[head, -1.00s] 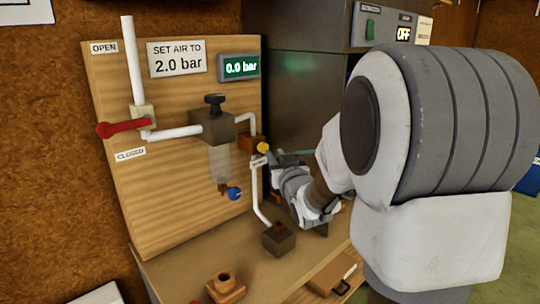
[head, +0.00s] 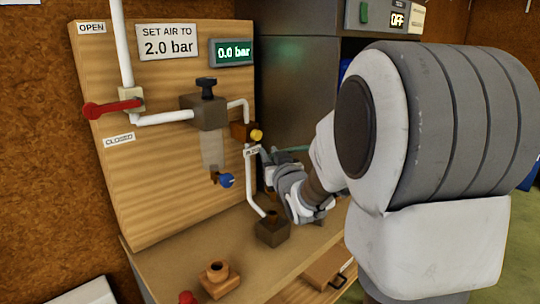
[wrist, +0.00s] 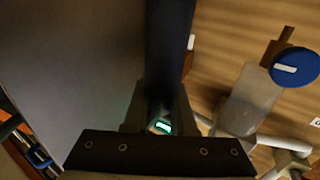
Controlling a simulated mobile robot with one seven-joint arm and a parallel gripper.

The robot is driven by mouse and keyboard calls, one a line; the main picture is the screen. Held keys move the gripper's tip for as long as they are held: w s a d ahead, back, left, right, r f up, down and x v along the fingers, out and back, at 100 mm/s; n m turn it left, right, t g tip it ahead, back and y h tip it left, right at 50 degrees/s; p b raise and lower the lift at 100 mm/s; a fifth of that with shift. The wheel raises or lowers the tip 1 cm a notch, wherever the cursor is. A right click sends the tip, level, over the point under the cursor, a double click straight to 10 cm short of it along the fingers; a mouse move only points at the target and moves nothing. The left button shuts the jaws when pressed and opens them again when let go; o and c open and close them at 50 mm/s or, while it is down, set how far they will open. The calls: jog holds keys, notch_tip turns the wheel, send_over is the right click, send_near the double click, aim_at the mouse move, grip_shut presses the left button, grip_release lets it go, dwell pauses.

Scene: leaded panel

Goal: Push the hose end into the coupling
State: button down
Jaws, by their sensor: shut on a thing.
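The coupling looks to be the brown block with a yellow fitting (head: 256,135) at the right edge of the wooden panel. My gripper (head: 262,153) is just below and right of it, close to the panel; I cannot tell whether they touch. In the wrist view, my gripper (wrist: 160,115) has its fingers close together, shut on what I take to be the hose end, which is mostly hidden. A thin teal strand, likely the hose (head: 295,149), shows behind my gripper in the head view. The coupling's mouth is not clear in either view.
The panel carries a red-handled valve (head: 112,108), a regulator (head: 205,110) and a blue-knobbed bowl (head: 212,155). A display (head: 232,52) reads 0.0 bar. A grey cabinet (head: 300,80) stands right behind my gripper. A dark block (head: 272,230) sits on the bench below.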

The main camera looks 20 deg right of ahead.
jog(key=shift+f+b, duration=1.1)
jog(key=shift+f, duration=0.25)
jog(key=shift+b, duration=1)
dwell(0.6)
jog(key=shift+f+b, duration=2.1)
jog(key=shift+b, duration=0.25)
jog(key=c, duration=0.7)
grip_release()
jog(key=shift+o, duration=0.2)
jog(key=shift+s, duration=0.1)
